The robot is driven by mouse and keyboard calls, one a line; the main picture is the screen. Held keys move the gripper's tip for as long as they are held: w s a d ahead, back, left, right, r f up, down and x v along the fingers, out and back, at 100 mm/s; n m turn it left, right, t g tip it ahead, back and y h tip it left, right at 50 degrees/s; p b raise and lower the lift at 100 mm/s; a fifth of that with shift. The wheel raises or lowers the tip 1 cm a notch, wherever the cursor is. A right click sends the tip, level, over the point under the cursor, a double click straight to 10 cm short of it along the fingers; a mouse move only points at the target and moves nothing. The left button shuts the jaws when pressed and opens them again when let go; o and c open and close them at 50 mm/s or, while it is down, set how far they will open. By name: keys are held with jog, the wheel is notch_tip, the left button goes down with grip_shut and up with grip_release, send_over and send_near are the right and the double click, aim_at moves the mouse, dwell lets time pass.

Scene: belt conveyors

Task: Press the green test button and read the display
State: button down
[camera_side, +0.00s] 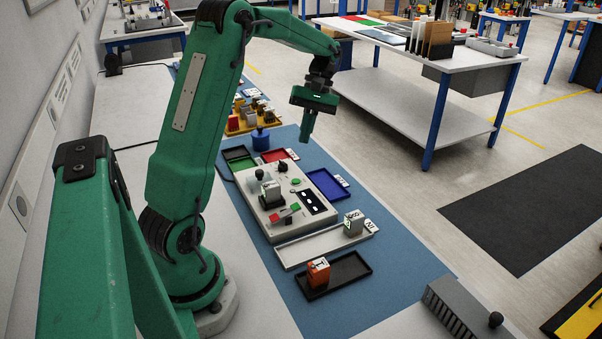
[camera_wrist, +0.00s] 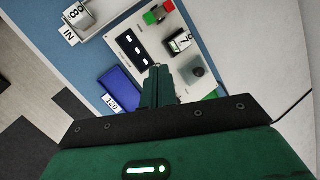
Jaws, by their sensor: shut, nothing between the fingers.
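The tester, a pale box (camera_side: 250,210), sits on the blue mat. Its round green button (camera_side: 296,181) is on the top face, and I cannot make it out in the wrist view. My gripper (camera_side: 306,139) is shut and empty, pointing down above the tester's far end, apart from the button.
A red square and a green square lie on the tester (camera_wrist: 150,18). A blue tray (camera_side: 327,184), red tray (camera_side: 264,157) and green tray (camera_side: 239,160) surround its far end. Nearer are a white tray (camera_side: 300,252) with a grey block and a black tray (camera_side: 350,268) with an orange block.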

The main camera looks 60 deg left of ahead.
aim_at(297, 179)
jog(key=a+f+n+g+h, duration=0.1)
jog(key=a+f+n, duration=0.1)
jog(key=a+f, duration=0.2)
jog(key=shift+a+f+n+h, duration=0.3)
jog(key=shift+a+h, duration=0.1)
jog(key=shift+a, duration=0.15)
jog(key=shift+s+f, duration=0.1)
jog(key=shift+f, duration=0.05)
jog(key=shift+f, duration=4.2)
jog(key=shift+d+f, duration=0.1)
jog(key=shift+f, duration=0.75)
jog(key=shift+r, duration=0.85)
jog(key=shift+r, duration=0.1)
jog(key=shift+r, duration=2.4)
